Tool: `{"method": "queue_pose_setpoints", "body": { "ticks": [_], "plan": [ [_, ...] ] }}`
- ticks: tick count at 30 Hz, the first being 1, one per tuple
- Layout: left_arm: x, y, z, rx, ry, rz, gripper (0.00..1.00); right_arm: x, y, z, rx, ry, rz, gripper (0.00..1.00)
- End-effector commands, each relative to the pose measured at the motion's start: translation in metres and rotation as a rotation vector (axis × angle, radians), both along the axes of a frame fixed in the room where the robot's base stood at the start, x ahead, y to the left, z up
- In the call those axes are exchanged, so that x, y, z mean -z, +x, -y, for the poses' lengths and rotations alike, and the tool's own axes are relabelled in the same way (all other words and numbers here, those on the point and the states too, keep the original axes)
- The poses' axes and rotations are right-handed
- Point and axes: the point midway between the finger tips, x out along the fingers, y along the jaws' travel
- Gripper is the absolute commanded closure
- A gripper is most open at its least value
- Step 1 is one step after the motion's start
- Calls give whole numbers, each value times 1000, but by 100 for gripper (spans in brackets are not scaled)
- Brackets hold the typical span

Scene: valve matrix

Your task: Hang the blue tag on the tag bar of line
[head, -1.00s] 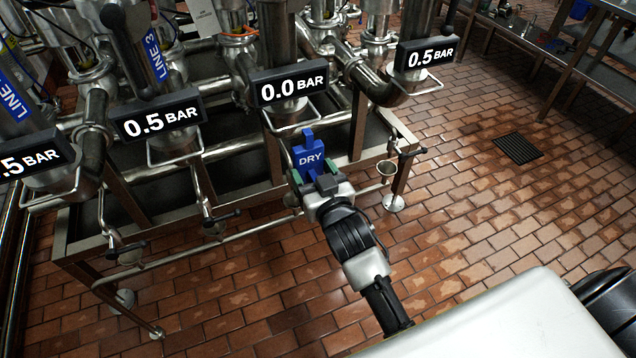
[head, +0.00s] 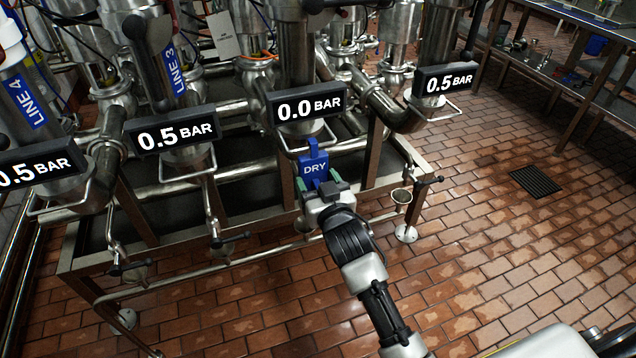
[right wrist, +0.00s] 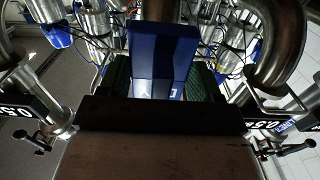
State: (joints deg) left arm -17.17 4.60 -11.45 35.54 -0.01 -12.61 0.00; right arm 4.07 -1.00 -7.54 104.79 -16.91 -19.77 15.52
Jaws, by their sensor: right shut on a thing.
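A blue tag (head: 314,168) marked DRY is held upright in my right gripper (head: 318,190), which is shut on its lower part. The tag's narrow top reaches up to the wire tag bar (head: 318,146) under the 0.0 BAR display (head: 306,108). I cannot tell whether the tag touches the bar or is only in front of it. In the right wrist view the blue tag (right wrist: 163,60) stands between the dark green finger pads. My left gripper is not in view.
Similar bars hang under the 0.5 BAR displays, one at the left (head: 172,135) and one at the right (head: 445,84). LINE 3 and LINE 4 labels mark pipes at the left. A steel frame and small valves stand below. The tiled floor at the right is open.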

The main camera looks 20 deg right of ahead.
Motion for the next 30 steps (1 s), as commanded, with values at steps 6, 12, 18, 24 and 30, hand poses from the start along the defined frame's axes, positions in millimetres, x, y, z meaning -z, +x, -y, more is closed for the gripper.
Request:
{"method": "queue_pose_setpoints", "body": {
  "ticks": [6, 12, 18, 24, 30],
  "plan": [
    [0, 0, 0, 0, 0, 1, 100, 0, 0, 0, 0, 0, 1, 66],
    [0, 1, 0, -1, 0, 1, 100, 0, 0, 0, 0, 0, 1, 17],
    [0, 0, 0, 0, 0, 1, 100, 0, 0, 0, 0, 0, 1, 5],
    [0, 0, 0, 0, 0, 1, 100, 1, -3, 0, 0, 0, 0, 5],
    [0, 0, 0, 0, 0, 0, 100, 2, -33, 1, 0, 2, -3, 5]
  ]
}}
